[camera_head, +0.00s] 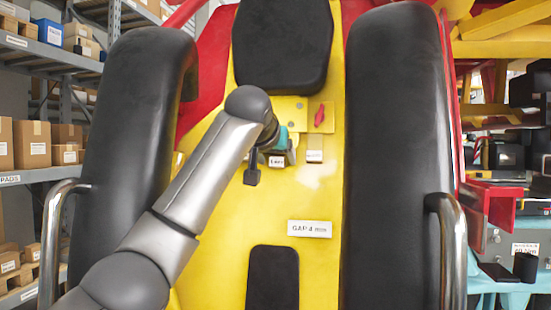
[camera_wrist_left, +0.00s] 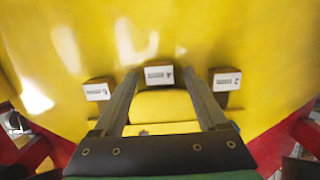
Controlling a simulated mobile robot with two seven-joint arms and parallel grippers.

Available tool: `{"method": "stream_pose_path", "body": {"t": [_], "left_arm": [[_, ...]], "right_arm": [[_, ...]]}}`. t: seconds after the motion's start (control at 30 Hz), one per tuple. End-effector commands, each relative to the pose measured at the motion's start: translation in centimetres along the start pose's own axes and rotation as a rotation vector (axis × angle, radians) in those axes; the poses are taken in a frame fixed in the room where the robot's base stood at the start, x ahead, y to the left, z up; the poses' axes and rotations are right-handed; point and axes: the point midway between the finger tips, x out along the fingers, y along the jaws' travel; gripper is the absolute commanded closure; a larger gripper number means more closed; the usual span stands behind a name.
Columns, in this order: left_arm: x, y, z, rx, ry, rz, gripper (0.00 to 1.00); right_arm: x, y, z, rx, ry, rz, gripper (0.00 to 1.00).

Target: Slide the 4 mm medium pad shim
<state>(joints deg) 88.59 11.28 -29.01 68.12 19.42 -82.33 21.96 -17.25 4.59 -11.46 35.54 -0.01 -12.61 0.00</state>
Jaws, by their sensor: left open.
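The 4 mm medium pad shim (camera_wrist_left: 158,76) is a small block with a white label, in the middle of a row of three in the left wrist view. In the head view a labelled block (camera_head: 276,161), its print hard to read, shows beside my left gripper (camera_head: 266,164). My left gripper is open in the left wrist view (camera_wrist_left: 161,88), with one finger on each side of the middle shim; I cannot tell whether they touch it. My forearm and wrist hide part of this area in the head view. My right gripper is not in view.
Shims labelled 6 (camera_wrist_left: 97,90) and 2 (camera_wrist_left: 225,80) flank the middle one. On the yellow panel are a "GAP 4 mm" sign (camera_head: 310,229) and a red piece (camera_head: 319,117). Black padded restraints (camera_head: 392,150) stand on both sides. The lower yellow panel has bare room.

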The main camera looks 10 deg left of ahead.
Motion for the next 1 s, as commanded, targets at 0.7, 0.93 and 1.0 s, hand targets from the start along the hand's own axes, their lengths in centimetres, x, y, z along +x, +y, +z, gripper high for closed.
{"method": "stream_pose_path", "body": {"t": [0.7,0.93,1.0], "left_arm": [[-11.0,0.1,0.2,0.000,0.005,0.002,0.25],[-14.4,0.0,0.1,0.000,0.001,0.000,0.25],[-14.9,0.0,0.0,0.000,0.001,0.001,0.25]], "right_arm": [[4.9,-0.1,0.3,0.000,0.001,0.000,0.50],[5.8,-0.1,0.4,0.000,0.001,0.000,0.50],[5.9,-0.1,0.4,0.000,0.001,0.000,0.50]]}}
